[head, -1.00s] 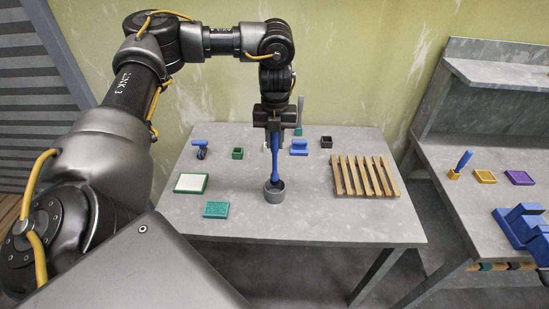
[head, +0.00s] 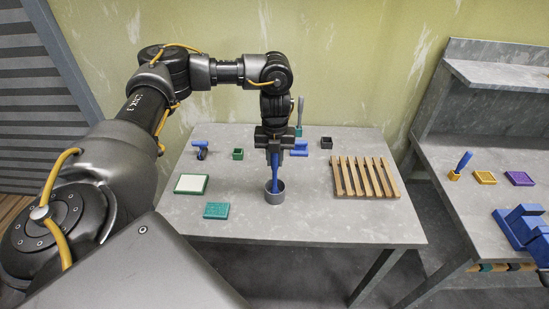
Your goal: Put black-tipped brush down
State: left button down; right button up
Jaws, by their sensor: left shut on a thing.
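My left gripper (head: 274,148) is shut on the upper part of a blue-handled brush (head: 275,172) and holds it upright. My right gripper is not in view.
A white-topped green tray (head: 191,184) and a teal block (head: 216,210) lie left. Small blue tools and pots stand behind. A second table (head: 480,210) is at right. The table's front right is clear.

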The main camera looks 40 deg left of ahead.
pick_arm(q)
jog(key=shift+f, duration=0.15)
jog(key=c, duration=1.3)
grip_release()
notch_tip(320, 180, up, 11)
jog(key=shift+w+r, duration=0.1)
jog(key=shift+r, duration=0.6)
jog(key=shift+f, duration=0.1)
